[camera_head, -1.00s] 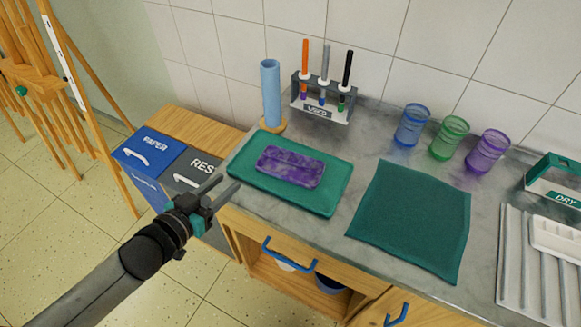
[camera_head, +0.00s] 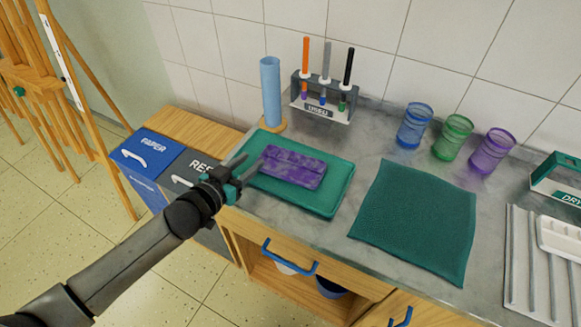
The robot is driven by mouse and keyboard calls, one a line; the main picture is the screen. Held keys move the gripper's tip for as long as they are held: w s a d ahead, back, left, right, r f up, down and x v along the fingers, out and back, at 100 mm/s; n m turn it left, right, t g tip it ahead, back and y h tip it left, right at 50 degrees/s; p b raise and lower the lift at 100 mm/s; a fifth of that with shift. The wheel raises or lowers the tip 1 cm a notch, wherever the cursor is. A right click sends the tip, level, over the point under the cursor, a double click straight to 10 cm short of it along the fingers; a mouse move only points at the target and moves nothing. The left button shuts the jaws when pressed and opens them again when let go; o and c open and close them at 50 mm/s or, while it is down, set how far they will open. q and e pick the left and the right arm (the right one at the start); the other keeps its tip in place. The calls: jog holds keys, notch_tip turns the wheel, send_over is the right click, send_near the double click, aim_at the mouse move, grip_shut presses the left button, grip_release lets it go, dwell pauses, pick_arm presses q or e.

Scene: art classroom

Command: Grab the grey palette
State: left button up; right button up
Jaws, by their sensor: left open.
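A pale, whitish-grey palette-like piece (camera_head: 562,238) lies on the drying rack at the right edge, partly cut off by the frame. I cannot tell for sure that it is the grey palette. My left gripper (camera_head: 252,164) is open and empty, far to the left of that piece. Its fingers point at the left end of a purple, blotchy slab (camera_head: 293,167) that lies on a green tray (camera_head: 318,205). The fingertips are over the tray's left edge, and I cannot tell whether they touch anything. My right gripper is not in view.
A blue cylinder (camera_head: 271,92) and a brush holder (camera_head: 322,100) stand behind the tray. A green cloth (camera_head: 417,220) lies on the counter. Blue (camera_head: 413,125), green (camera_head: 452,138) and purple (camera_head: 491,152) cups stand behind it. The ribbed drying rack (camera_head: 521,265) is at right. Bins stand at left.

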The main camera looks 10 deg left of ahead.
aim_at(262, 153)
pick_arm(q)
jog(key=shift+b+x, duration=0.4)
jog(key=shift+x, duration=1.5)
jog(key=shift+d, duration=0.1)
jog(key=shift+c, duration=0.3)
grip_shut()
